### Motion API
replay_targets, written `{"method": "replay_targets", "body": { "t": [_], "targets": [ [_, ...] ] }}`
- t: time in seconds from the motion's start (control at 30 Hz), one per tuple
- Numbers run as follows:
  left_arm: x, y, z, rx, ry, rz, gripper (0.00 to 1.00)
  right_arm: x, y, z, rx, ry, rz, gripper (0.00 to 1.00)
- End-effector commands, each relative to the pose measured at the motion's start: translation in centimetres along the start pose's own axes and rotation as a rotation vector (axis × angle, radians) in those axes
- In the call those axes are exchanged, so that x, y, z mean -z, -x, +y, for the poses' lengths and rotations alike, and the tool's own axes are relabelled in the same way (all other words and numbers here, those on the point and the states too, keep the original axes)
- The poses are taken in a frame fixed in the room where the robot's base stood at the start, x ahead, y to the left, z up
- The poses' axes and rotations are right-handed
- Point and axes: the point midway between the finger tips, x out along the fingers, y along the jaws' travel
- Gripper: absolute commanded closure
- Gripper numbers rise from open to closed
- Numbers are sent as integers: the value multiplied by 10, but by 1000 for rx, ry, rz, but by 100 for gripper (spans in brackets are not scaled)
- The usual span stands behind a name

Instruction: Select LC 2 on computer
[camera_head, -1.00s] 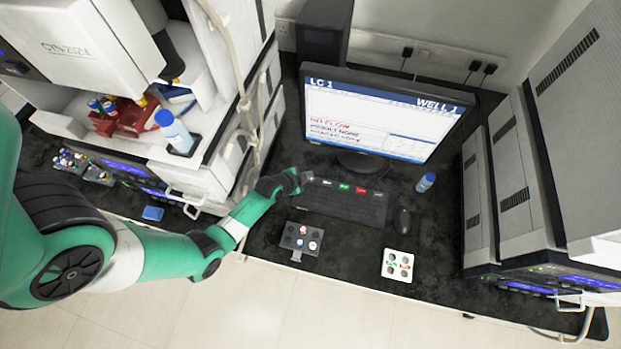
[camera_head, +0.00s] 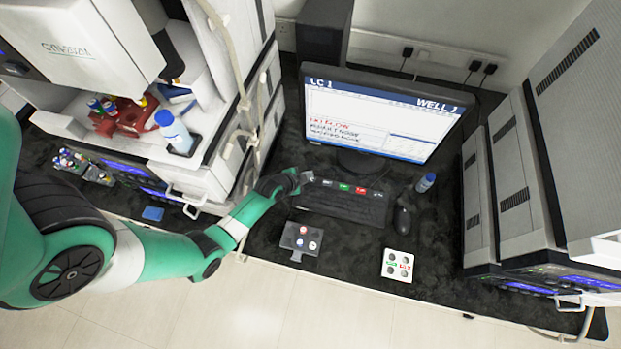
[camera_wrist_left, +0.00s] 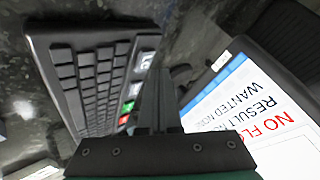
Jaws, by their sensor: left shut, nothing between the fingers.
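The computer monitor (camera_head: 380,118) stands at the back middle of the bench. Its screen reads "LC 1" at top left and "WELL 1" at top right, with red and black text below. The black keyboard (camera_head: 340,202) lies in front of it, with white, green and red keys along its back edge. My left gripper (camera_head: 304,177) is at the keyboard's back left corner, shut and empty. In the left wrist view its fingers (camera_wrist_left: 158,95) point past the coloured keys (camera_wrist_left: 126,105); I cannot tell whether they touch one. My right gripper is not in view.
A black mouse (camera_head: 402,220) and a small blue-capped bottle (camera_head: 426,182) are right of the keyboard. A dark vial holder (camera_head: 300,240) and a white holder (camera_head: 398,265) lie in front. Instrument stacks rise on both sides.

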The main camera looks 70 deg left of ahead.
Motion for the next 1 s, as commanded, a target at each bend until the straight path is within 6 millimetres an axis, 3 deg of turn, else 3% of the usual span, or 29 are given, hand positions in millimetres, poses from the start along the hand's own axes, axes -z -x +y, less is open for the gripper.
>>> {"method": "replay_targets", "body": {
  "t": [1.0],
  "targets": [
    [-5,-7,5,0,0,0,100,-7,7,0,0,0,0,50]
  ]
}}
